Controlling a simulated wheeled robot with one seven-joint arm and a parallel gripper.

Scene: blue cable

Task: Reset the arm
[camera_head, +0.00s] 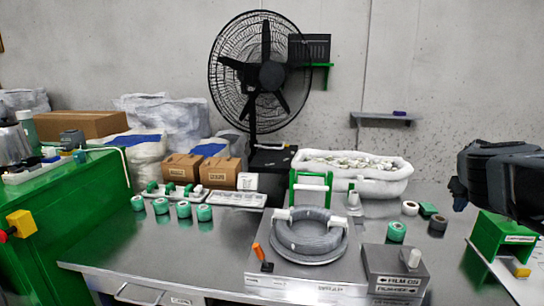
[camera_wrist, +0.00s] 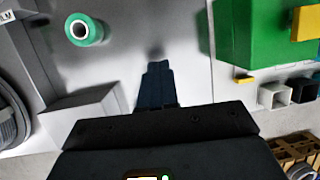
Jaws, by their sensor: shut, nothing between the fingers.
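My gripper shows in the wrist view (camera_wrist: 158,68). Its two dark fingers are shut together with nothing between them, over bare grey table surface. In the head view my dark arm reaches in from the right edge, above the green box on the right; the fingertips are not clear there. A coil of grey cable (camera_head: 306,238) lies on a round plate on the metal table, left of the arm and well apart from it.
A grey control box (camera_head: 395,270) stands at the table's front right. A green box (camera_head: 492,235) stands below my arm; it also shows in the wrist view (camera_wrist: 255,45). A green tape roll (camera_wrist: 83,30) stands nearby. A large fan (camera_head: 258,75) stands behind the table.

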